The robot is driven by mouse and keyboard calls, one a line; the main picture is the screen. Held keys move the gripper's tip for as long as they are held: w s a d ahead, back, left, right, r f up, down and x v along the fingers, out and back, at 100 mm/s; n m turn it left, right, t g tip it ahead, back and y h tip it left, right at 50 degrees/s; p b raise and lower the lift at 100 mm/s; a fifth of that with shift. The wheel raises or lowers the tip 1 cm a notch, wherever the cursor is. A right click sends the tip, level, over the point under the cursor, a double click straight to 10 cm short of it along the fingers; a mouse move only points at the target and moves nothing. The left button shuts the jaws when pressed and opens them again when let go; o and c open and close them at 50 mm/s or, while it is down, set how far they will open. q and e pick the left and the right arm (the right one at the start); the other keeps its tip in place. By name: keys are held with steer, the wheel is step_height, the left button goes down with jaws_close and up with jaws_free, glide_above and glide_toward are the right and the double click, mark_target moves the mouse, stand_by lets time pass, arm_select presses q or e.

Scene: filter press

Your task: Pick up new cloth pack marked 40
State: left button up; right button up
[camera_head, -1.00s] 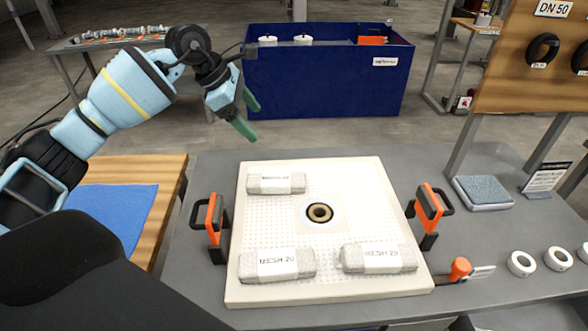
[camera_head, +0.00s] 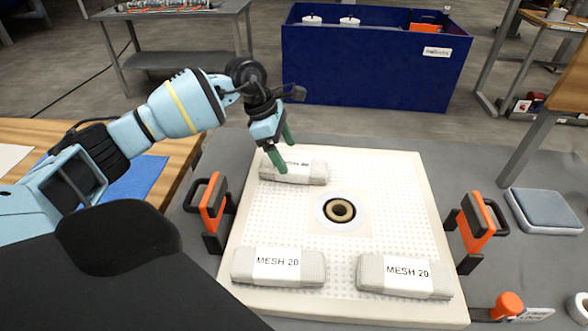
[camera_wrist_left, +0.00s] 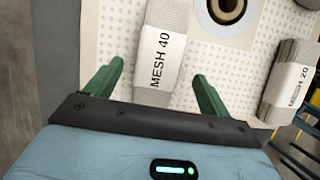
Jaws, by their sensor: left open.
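The cloth pack marked MESH 40 (camera_wrist_left: 160,50) is a grey roll with a white label, lying on the perforated white plate. In the head view this pack (camera_head: 310,171) is at the plate's far left corner, partly hidden by my gripper. My left gripper (camera_head: 284,158) is open and points down at the pack. In the left wrist view the green fingers (camera_wrist_left: 155,85) stand apart on either side of the pack's near end, with nothing gripped. My right gripper is not in view.
The white plate (camera_head: 392,190) has a round centre hole with a brown ring (camera_head: 340,210). Orange-and-black handles stand left (camera_head: 213,205) and right (camera_head: 474,225) of it. A blue-grey pad (camera_head: 546,211) lies at right. A blue bin (camera_head: 375,65) stands behind the table.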

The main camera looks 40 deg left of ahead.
mark_target(293, 164)
arm_select(q)
steer(key=shift+p+x, duration=0.3)
steer(key=shift+x, duration=2.25)
steer(key=shift+w+d, duration=0.1)
steer(key=c, duration=1.1)
